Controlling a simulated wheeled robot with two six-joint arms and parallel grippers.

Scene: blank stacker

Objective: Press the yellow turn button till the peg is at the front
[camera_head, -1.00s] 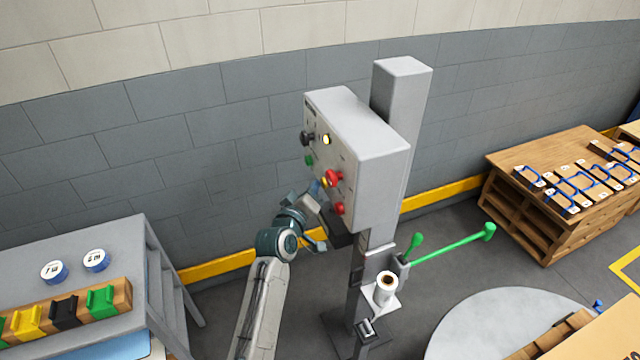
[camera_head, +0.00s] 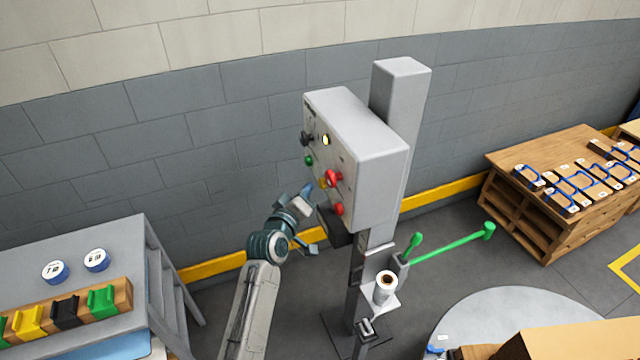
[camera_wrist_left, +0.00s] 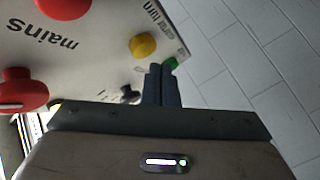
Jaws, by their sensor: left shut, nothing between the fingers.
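The yellow turn button (camera_head: 322,183) is on the front of the grey control box (camera_head: 372,150). It also shows in the left wrist view (camera_wrist_left: 143,46), beside the print "turn". My left gripper (camera_head: 308,190) is shut and empty, just in front of the box. In the left wrist view its closed fingertips (camera_wrist_left: 161,68) appear just below and right of the yellow button; contact is not visible. A pale round platform (camera_head: 500,320) lies at lower right, partly cut off. I cannot make out the peg. My right gripper is not in view.
Red knobs (camera_head: 333,177), a green button (camera_head: 309,160) and a black knob (camera_head: 306,139) surround the yellow button. A green bar (camera_head: 450,246) sticks out below the box. A tan block (camera_head: 575,335) covers part of the platform. A grey table (camera_head: 90,245) stands left.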

